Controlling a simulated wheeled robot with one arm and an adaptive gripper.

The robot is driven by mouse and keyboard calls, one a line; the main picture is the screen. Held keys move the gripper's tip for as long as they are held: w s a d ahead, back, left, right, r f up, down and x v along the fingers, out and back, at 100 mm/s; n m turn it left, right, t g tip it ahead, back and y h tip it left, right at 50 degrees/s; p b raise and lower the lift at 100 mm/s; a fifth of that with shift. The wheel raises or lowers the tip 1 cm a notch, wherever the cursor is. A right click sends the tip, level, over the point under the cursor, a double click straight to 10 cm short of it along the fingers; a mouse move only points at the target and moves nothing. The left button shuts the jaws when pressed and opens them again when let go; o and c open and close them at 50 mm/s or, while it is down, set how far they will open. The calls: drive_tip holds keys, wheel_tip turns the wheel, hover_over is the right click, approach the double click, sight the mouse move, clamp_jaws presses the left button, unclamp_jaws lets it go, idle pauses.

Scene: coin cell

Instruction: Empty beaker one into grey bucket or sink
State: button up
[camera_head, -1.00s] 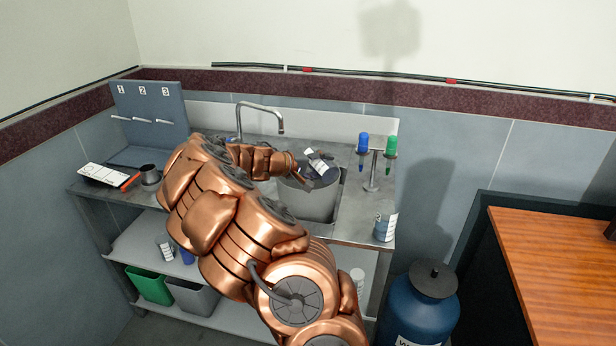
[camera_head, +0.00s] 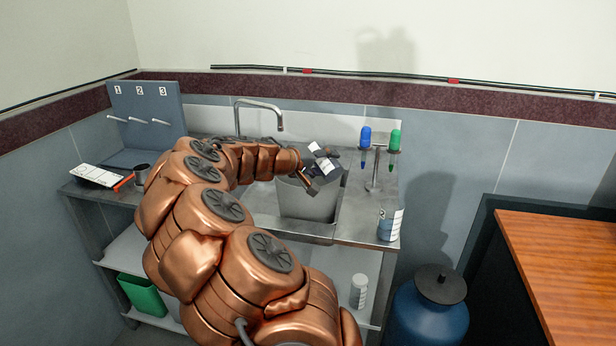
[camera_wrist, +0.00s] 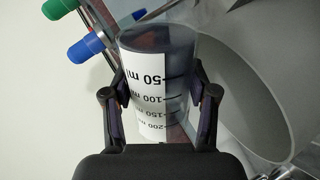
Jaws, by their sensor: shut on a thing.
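My gripper (camera_head: 312,174) is shut on a clear beaker (camera_head: 322,160) with a white label, held above the grey bucket (camera_head: 308,203) in the sink. In the wrist view the beaker (camera_wrist: 158,75) sits between both fingers, with its volume marks showing. The beaker is tilted in the head view. The grey bucket's inside (camera_wrist: 250,70) shows beside and beyond the beaker in the wrist view. I cannot read a number on the held beaker or tell how much liquid is in it.
Another labelled beaker (camera_head: 390,223) stands at the bench's right front edge. Blue (camera_head: 365,136) and green (camera_head: 394,140) handled taps rise behind it. The curved faucet (camera_head: 262,103) stands behind the sink. A numbered rack (camera_head: 147,110) is at left, and a blue drum (camera_head: 430,308) on the floor.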

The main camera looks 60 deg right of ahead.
sight(329, 172)
drive_tip(key=shift+s+f+m+b, duration=0.1)
drive_tip(key=shift+m+b, duration=0.3)
drive_tip(key=shift+b, duration=1.05)
drive_tip(key=f+m+t+h+b, duration=0.1)
drive_tip(key=b, duration=0.5)
drive_tip(key=m+b, duration=0.1)
drive_tip(key=b, duration=0.2)
drive_tip(key=shift+r+b, duration=0.25)
drive_tip(key=shift+b, duration=0.05)
drive_tip(key=m+b, duration=0.1)
drive_tip(key=b, duration=0.1)
drive_tip(key=t+h+b, duration=0.1)
drive_tip(key=b, duration=0.2)
drive_tip(key=shift+r+m, duration=0.3)
drive_tip(key=shift+m, duration=0.1)
